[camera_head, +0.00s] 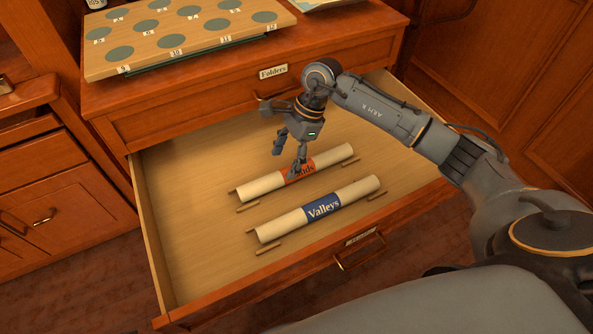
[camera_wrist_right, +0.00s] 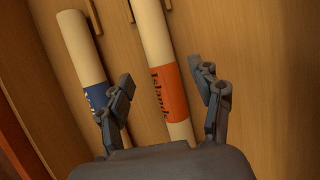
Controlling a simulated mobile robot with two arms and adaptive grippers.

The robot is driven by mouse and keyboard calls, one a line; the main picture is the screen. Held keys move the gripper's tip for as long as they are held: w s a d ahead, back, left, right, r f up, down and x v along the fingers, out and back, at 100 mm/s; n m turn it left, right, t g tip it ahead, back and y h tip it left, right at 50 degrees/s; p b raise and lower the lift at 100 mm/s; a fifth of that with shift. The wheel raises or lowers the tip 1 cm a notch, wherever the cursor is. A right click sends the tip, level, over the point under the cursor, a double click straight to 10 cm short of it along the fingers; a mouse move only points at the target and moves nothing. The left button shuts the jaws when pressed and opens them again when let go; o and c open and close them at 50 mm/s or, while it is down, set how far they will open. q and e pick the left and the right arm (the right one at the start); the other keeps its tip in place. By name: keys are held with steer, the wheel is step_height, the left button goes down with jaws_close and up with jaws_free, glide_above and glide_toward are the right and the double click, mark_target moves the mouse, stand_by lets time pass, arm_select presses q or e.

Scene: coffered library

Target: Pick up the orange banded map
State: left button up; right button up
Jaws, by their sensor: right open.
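The orange banded map (camera_head: 262,186) is a rolled cream tube lying in the open drawer, its band lettered in dark print and partly covered by my gripper in the head view. In the right wrist view the orange banded map (camera_wrist_right: 170,92) runs between my fingers, its band reading "Islands" in part. My right gripper (camera_head: 288,162) is open, pointing down over the orange band. In the right wrist view its fingers (camera_wrist_right: 165,95) stand apart on either side of the map. I cannot tell whether a finger touches it. My left gripper is not in view.
A blue banded map (camera_head: 323,208) marked "Valleys" lies parallel, in front of the orange one. Short wooden pegs flank both maps. The open drawer (camera_head: 195,255) has bare floor at its left. A board with round discs (camera_head: 150,63) sits on the cabinet above.

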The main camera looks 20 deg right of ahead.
mark_target(275, 175)
steer(key=x, duration=0.6)
steer(key=shift+a+b, duration=0.4)
steer(key=shift+a, duration=0.1)
steer(key=shift+c, duration=0.2)
steer(key=c, duration=1.3)
steer(key=shift+r, duration=0.15)
